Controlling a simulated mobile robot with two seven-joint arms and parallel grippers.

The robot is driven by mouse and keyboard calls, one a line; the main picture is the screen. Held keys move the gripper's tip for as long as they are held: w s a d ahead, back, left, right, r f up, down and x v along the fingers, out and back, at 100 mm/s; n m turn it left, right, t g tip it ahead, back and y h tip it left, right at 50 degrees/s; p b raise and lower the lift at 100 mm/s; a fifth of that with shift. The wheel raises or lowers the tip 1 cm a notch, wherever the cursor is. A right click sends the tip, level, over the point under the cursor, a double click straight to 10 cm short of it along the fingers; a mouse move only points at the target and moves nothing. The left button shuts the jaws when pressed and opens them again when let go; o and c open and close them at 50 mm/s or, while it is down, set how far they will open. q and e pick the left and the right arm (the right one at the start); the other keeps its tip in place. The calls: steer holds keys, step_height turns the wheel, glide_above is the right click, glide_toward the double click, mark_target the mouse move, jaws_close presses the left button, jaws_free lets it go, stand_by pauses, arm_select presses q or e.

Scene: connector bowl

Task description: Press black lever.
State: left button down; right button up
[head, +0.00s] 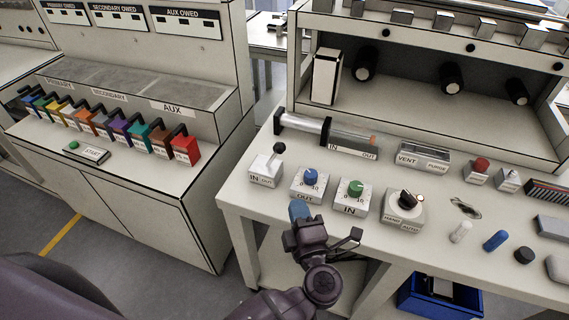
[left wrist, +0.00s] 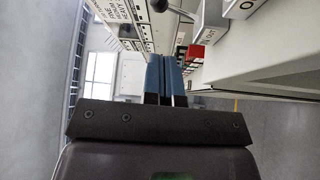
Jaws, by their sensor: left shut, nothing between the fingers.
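A black lever (head: 279,149) with a ball tip stands up from a small white box (head: 264,172) labelled IN and OUT, at the left end of the right-hand bench. The black ball and its metal rod also show at the top edge of the left wrist view (left wrist: 159,5). My left gripper (head: 299,209) is in front of the bench edge, below and slightly right of the lever, apart from it. Its blue fingers are together and empty, as the left wrist view also shows (left wrist: 165,75). My right gripper is not in view.
Blue (head: 310,177) and green (head: 355,189) dials sit right of the lever box, then a black selector (head: 407,201). A clear cylinder (head: 348,142) lies behind. Coloured handled blocks (head: 186,149) line the left cabinet. A blue bin (head: 438,300) is below the bench.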

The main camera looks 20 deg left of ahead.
mark_target(281, 153)
arm_select(q)
steer(key=x, duration=1.3)
steer(key=shift+p, duration=0.35)
steer(key=shift+w+a, duration=0.25)
steer(key=shift+w, duration=0.2)
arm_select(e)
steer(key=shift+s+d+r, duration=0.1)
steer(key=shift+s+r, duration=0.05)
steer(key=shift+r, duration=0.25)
arm_select(q)
steer(key=shift+w+r, duration=0.1)
